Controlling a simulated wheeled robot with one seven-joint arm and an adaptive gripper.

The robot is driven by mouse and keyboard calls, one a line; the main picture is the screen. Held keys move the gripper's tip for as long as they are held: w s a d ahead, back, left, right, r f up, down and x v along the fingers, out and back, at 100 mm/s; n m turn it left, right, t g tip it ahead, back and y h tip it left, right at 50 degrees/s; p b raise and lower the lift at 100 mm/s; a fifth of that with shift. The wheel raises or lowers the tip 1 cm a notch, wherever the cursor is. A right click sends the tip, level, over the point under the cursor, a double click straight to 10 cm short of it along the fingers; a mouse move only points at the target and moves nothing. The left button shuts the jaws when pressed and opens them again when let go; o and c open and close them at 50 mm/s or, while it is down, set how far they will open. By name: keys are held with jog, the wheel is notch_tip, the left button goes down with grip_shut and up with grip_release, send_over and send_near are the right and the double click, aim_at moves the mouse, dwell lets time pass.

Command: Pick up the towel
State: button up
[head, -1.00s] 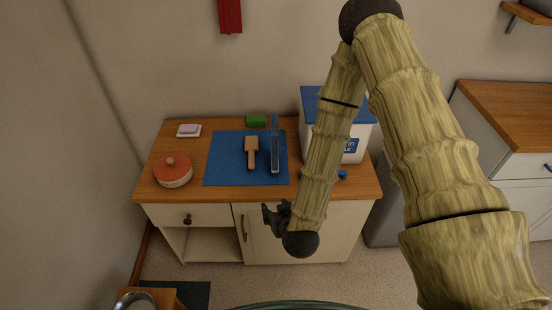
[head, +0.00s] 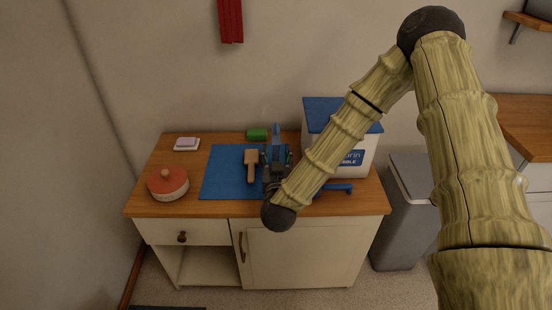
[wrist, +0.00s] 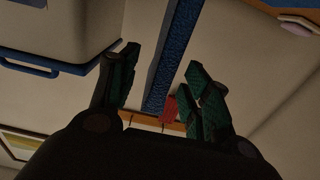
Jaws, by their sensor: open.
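A red towel (head: 230,20) hangs on the wall above the cabinet in the head view; its upper end is cut off by the frame. In the wrist view a small red patch, likely the towel (wrist: 170,108), shows beyond the fingers by a wooden strip. My gripper (head: 277,152) is over the cabinet top, below and right of the towel and well apart from it. In the wrist view my gripper's fingers (wrist: 165,82) are spread and hold nothing. A narrow blue object (wrist: 175,55) shows between and beyond them.
The cabinet top (head: 150,205) bears a blue mat (head: 222,172), a wooden brush (head: 251,165), a red-lidded pot (head: 168,185), a green block (head: 257,134) and a soap dish (head: 187,144). A white box with a blue lid (head: 340,115) stands at right. The wall around the towel is clear.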

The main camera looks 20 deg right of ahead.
jog(key=shift+p+x, duration=0.3)
jog(key=shift+x, duration=2.6)
jog(key=shift+f, duration=0.2)
grip_shut()
